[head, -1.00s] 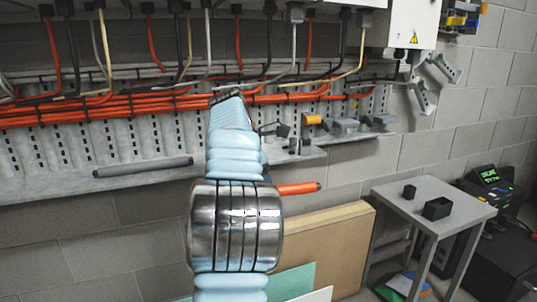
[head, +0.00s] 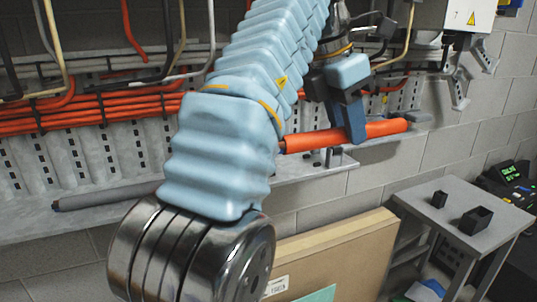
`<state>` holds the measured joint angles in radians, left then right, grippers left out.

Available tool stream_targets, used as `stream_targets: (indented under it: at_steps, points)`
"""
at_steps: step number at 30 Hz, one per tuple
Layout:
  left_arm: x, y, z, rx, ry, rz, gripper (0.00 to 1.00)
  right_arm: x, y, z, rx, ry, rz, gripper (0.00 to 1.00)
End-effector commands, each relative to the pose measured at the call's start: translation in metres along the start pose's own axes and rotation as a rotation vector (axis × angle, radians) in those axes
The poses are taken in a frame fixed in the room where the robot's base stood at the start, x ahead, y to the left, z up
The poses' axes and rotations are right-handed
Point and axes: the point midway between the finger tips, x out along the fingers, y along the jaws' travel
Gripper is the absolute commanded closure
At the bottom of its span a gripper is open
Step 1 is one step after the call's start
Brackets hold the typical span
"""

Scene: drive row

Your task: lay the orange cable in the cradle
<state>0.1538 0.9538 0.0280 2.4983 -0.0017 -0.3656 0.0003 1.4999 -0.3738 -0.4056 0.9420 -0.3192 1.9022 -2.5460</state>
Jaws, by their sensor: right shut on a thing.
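An orange cable piece (head: 385,128) with dark ends lies nearly level across my right gripper (head: 349,122), in front of the ledge. The right gripper's blue fingers point down and are shut on the cable. My light blue arm hides part of the scene to its left. Two small dark posts (head: 331,156) stand on the ledge just below the cable; I cannot tell if they are the cradle. The cable looks above them, apart from the ledge. My left gripper is not in view.
A grey ledge (head: 312,170) runs along the wall under a perforated tray with bundled orange cables (head: 95,108). A cardboard panel (head: 335,250) leans below.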

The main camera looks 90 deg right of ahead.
Motion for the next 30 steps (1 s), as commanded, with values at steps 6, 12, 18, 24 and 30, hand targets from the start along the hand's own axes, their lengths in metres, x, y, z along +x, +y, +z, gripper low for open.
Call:
stream_targets:
  at_steps: [6, 12, 18, 24, 30]
  points:
    - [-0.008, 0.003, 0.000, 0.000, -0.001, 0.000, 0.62, -0.001, 0.057, 0.002, -0.002, -0.001, -0.005, 1.00]
    - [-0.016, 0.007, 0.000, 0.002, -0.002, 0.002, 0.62, -0.002, 0.105, 0.002, -0.003, 0.000, -0.002, 1.00]
    - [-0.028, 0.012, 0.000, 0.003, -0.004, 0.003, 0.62, -0.003, 0.144, 0.003, -0.004, 0.001, -0.001, 1.00]
    - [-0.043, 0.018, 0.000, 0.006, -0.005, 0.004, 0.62, -0.004, 0.179, 0.002, -0.006, 0.003, 0.000, 1.00]
    - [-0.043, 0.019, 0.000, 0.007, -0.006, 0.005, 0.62, 0.007, 0.188, -0.002, 0.001, 0.001, -0.003, 1.00]
